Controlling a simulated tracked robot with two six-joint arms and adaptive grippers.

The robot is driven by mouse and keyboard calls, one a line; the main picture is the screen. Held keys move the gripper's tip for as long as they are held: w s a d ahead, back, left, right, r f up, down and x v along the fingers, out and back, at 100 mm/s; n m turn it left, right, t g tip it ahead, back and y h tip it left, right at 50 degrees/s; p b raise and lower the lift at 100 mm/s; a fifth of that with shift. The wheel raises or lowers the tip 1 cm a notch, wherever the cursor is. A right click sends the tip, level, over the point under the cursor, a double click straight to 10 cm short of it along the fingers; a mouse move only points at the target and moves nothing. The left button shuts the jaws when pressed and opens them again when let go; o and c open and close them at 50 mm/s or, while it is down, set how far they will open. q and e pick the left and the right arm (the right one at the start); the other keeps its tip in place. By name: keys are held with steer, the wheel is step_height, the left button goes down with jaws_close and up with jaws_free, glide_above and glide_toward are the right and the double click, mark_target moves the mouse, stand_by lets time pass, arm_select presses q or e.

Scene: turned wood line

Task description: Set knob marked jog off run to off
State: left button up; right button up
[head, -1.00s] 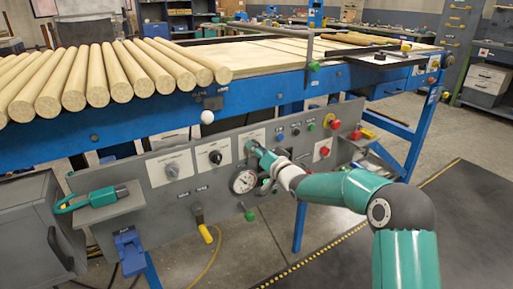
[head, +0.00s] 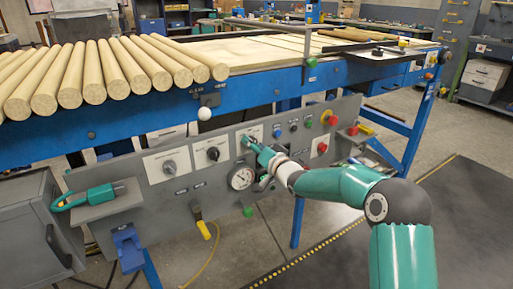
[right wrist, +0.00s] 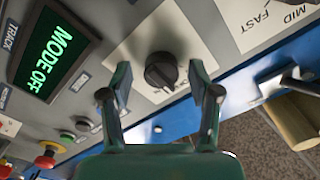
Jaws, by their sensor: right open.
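A black knob (right wrist: 160,72) sits on a pale plate (right wrist: 176,32) in the right wrist view. Its position labels are not readable there. A display (right wrist: 50,52) beside it glows green with "MODE OFF". My right gripper (right wrist: 162,82) is open, with one finger on each side of the knob and a gap visible on both sides. In the head view my right gripper (head: 248,143) is at the right-hand one of three pale plates (head: 256,131) and largely hides its knob. My left gripper is not in view.
Two other knobs (head: 169,167) (head: 213,153) are to the left on the panel. A gauge (head: 241,178) is just below the gripper. Several buttons and a red button (head: 331,118) are to the right. Wooden rods (head: 130,65) lie on the blue bench above.

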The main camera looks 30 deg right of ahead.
steer(key=shift+s, duration=0.15)
steer(key=s+d, duration=0.1)
steer(key=s, duration=1)
steer(key=shift+s, duration=0.35)
steer(key=shift+f, duration=0.1)
